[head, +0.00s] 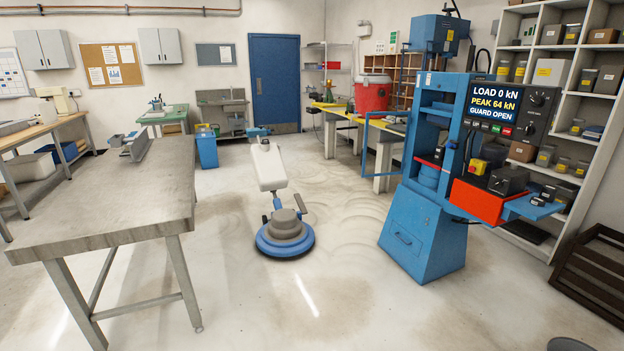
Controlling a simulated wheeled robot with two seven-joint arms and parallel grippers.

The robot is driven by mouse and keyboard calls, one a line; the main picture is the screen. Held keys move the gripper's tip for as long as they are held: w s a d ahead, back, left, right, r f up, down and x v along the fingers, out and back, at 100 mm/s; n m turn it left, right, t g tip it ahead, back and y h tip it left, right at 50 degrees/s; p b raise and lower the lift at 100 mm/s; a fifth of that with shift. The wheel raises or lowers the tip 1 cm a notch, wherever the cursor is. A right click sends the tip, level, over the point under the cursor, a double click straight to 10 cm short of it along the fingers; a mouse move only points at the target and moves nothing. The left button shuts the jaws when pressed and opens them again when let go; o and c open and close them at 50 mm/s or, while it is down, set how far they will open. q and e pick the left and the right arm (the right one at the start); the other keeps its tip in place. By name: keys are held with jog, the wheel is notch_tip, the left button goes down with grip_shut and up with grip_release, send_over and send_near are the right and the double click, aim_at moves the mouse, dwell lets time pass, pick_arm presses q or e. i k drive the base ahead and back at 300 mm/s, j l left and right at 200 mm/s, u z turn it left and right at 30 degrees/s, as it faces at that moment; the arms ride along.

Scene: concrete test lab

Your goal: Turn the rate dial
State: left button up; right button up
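The blue testing machine (424,222) stands at the right in the head view. Its dark control panel (512,143) has a lit display (494,104) reading "LOAD 0 kN, PEAK 64 kN, GUARD OPEN". Right of the display is a black round knob (538,99), with a second dark knob (529,129) lower down. Their labels are too small to read, so I cannot tell which is the rate dial. A row of small buttons, including green and red, sits under the display. Neither of my grippers is in view.
A floor polisher (285,234) stands mid-floor, left of the machine. A grey workbench (110,204) is at the left. A red tray (484,202) juts out below the panel. Shelving (588,152) and a dark crate (597,274) stand at the right.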

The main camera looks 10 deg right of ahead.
aim_at(537, 101)
jog(key=i+l+z, duration=0.1)
jog(key=i+z, duration=0.3)
jog(key=i+j+z, duration=0.1)
jog(key=i+z, duration=0.3)
jog(key=i, duration=0.15)
jog(key=i+j+z, duration=0.2)
jog(key=i+z, duration=0.2)
jog(key=i, duration=0.1)
